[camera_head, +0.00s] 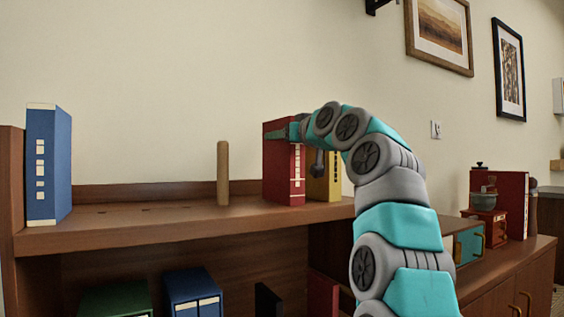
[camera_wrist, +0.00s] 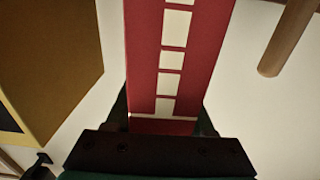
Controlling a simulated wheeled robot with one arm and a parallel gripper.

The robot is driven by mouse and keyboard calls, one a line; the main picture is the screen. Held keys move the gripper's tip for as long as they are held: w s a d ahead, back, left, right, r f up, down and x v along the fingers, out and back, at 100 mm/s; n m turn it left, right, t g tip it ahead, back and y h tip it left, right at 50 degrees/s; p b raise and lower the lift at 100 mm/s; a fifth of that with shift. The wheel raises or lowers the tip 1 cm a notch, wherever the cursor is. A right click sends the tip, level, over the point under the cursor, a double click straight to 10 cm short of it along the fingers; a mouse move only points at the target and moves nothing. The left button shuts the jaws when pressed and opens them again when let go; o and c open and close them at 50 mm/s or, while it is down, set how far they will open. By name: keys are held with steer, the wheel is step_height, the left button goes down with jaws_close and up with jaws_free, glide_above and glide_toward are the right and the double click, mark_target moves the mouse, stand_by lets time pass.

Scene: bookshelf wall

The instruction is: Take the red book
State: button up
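The red book (camera_head: 283,172) stands upright on the upper shelf board, its spine with white label marks facing out. A yellow book (camera_head: 325,180) stands just right of it. My gripper (camera_head: 296,130) is at the upper part of the red book. In the wrist view the red book's spine (camera_wrist: 176,50) lies between my two dark green fingers (camera_wrist: 164,112), one on each side, with no clear gap showing. The fingers look shut on it; their far parts are hidden by the book. The yellow book (camera_wrist: 55,70) is at the left there.
A wooden peg (camera_head: 223,173) stands left of the red book, with bare board between it and a blue book (camera_head: 49,165). Green (camera_head: 118,299) and blue binders (camera_head: 193,291) sit on the lower level. A cabinet on the right carries a grinder (camera_head: 483,205) and another red book (camera_head: 513,203).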

jaws_close()
stand_by(0.9)
